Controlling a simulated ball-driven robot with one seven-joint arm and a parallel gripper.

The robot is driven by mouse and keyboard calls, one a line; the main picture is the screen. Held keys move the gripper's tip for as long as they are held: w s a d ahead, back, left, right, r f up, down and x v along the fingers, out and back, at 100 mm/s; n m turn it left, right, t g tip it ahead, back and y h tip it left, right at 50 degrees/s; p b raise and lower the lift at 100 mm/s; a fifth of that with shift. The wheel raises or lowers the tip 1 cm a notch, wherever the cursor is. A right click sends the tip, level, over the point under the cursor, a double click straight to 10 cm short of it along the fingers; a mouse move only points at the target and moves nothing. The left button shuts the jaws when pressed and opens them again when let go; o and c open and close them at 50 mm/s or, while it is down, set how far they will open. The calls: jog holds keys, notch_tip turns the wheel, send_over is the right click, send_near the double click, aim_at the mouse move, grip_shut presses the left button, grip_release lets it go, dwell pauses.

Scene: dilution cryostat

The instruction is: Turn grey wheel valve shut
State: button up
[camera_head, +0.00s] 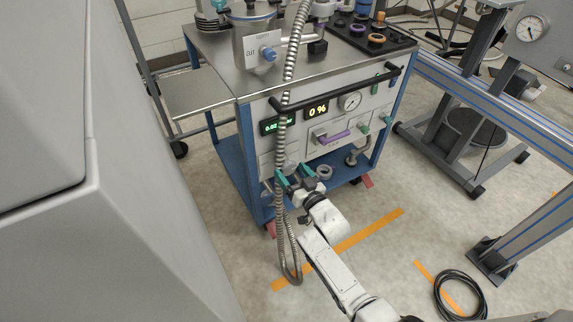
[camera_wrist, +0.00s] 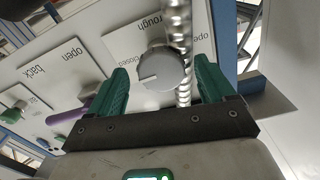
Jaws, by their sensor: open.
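The grey wheel valve (camera_wrist: 160,70) is a round knob with a pale pointer line, on a white plate (camera_wrist: 118,45) lettered "rough" and "closed", upside down in the wrist view. The pointer lies toward the left in that view. My gripper (camera_wrist: 163,82) is open, with one green finger on each side of the wheel and visible gaps; I see no contact. In the head view my gripper (camera_head: 293,178) is at the lower left of the cart's front panel, and the wheel is mostly hidden there.
A ribbed metal hose (camera_wrist: 182,30) passes between the wheel and the right finger in the wrist view; its depth is unclear. A purple handle (camera_head: 334,136) and green valves (camera_head: 364,129) are on the panel. A black rail (camera_head: 335,91) crosses above. Displays read 0.02 and 0 %.

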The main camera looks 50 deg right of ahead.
jog(key=p+v, duration=0.1)
jog(key=v, duration=0.5)
jog(key=shift+s, duration=0.3)
jog(key=shift+n, duration=0.3)
jog(key=b+x, duration=0.6)
jog(key=x, duration=0.3)
jog(key=shift+w+b, duration=0.2)
jog(key=shift+b, duration=0.15)
jog(key=shift+c, duration=0.3)
jog(key=c, duration=1)
